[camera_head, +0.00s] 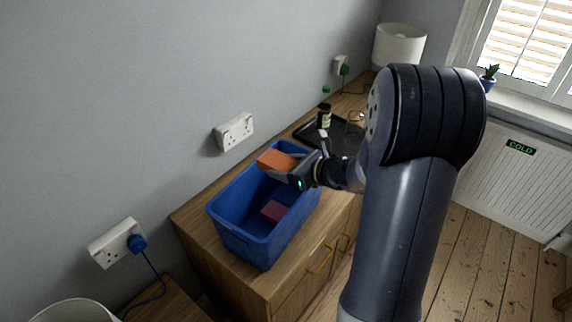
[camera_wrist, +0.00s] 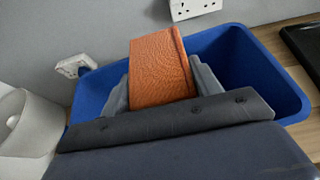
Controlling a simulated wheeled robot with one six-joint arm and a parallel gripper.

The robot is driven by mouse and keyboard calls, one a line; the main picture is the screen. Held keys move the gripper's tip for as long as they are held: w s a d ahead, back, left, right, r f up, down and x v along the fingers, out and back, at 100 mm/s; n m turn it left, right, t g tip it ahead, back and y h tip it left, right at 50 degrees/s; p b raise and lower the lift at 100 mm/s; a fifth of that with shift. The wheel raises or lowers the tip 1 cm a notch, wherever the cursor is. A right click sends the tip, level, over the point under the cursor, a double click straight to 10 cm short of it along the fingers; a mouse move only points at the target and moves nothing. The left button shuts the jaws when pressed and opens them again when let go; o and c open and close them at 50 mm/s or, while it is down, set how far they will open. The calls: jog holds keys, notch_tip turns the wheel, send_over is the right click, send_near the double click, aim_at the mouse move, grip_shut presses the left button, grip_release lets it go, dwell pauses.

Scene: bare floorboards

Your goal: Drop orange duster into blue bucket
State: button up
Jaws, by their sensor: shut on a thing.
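The orange duster (camera_head: 276,160) is a block held in my gripper (camera_head: 287,172), which is shut on it. In the wrist view the duster (camera_wrist: 160,68) shows between the two grey fingers of my gripper (camera_wrist: 160,85). The blue bucket (camera_head: 262,247) is a rectangular open bin on the wooden cabinet. The duster is over the far end of the bucket, around rim height; how far above or inside cannot be told exactly. The bucket (camera_wrist: 270,85) lies behind and around the duster in the wrist view. A dark red block (camera_head: 274,211) lies inside the bucket.
A black tray (camera_head: 345,139) with a small dark bottle (camera_head: 324,115) sits behind the bucket on the cabinet top (camera_head: 190,213). A white lamp (camera_head: 399,45) stands farther back. Wall sockets (camera_head: 234,131) are close to the bucket's left.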

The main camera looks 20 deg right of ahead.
aim_at(286, 164)
jog(key=o, duration=1.1)
jog(key=shift+c, duration=0.2)
jog(key=shift+d, duration=0.1)
jog(key=b+v, duration=0.1)
jog(key=v, duration=0.9)
jog(key=shift+s+d+r, duration=0.15)
jog(key=shift+s+d, duration=0.05)
jog(key=shift+s, duration=0.1)
jog(key=p+x, duration=0.1)
jog(key=x, duration=1)
jog(key=shift+a, duration=0.2)
notch_tip(286, 164, up, 4)
jog(key=p, duration=0.2)
jog(key=shift+s+d+p, duration=0.1)
jog(key=shift+d+p, duration=0.05)
jog(key=shift+p, duration=0.2)
jog(key=shift+r+p, duration=0.35)
jog(key=shift+r, duration=0.05)
jog(key=shift+f, duration=0.15)
